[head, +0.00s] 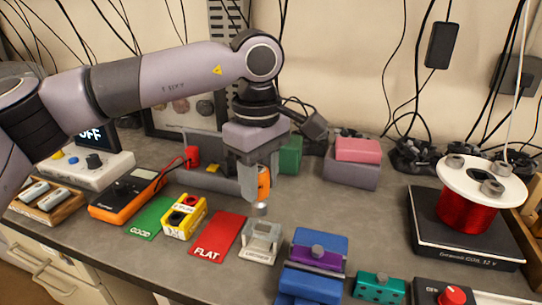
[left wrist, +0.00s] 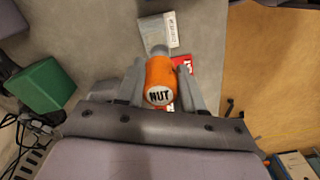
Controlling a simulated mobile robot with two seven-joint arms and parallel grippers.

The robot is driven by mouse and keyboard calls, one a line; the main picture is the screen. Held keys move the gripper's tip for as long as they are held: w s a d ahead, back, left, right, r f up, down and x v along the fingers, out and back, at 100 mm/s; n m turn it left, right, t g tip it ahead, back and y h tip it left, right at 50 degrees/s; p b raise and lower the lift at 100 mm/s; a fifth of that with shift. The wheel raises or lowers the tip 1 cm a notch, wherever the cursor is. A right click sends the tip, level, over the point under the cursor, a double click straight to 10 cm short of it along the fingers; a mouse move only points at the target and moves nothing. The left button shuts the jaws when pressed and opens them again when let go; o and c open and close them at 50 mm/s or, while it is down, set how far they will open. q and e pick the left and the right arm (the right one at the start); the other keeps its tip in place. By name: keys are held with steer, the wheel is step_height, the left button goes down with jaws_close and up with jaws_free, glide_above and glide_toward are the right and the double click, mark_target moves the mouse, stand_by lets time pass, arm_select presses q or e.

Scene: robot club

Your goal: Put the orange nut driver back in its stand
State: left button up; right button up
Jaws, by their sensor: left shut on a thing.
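My left gripper (head: 254,194) points down in the head view, shut on the orange nut driver (head: 264,184). The driver's shaft end shows below the fingers, above the bench. In the left wrist view the driver's round cap (left wrist: 158,95), marked NUT, sits between the two fingers (left wrist: 162,76). A light grey stand (head: 262,243) with a label on its front is on the bench just below and in front of the driver. The stand also shows past the driver in the left wrist view (left wrist: 158,30). The driver appears above and apart from it. My right gripper is not in view.
A red FLAT card (head: 217,238) lies left of the stand, and blue blocks (head: 318,243) stand to its right. A yellow box (head: 183,215), green GOOD card (head: 150,217) and orange meter (head: 127,195) are further left. A green block (head: 290,154) is behind.

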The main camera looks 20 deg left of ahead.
mark_target(262, 201)
arm_select(q)
steer(key=shift+w+d+r, duration=0.1)
steer(key=shift+w+r, duration=0.05)
steer(key=shift+w, duration=0.35)
steer(key=shift+s+f+b, duration=0.2)
steer(key=shift+f+b, duration=0.05)
steer(key=shift+b, duration=0.05)
steer(key=shift+f, duration=0.25)
step_height(262, 201, down, 3)
steer(key=b, duration=0.2)
steer(key=shift+b, duration=0.3)
steer(key=shift+f+b, duration=0.3)
steer(key=shift+f, duration=0.25)
steer(key=shift+n, duration=0.4)
steer(key=shift+f, duration=0.2)
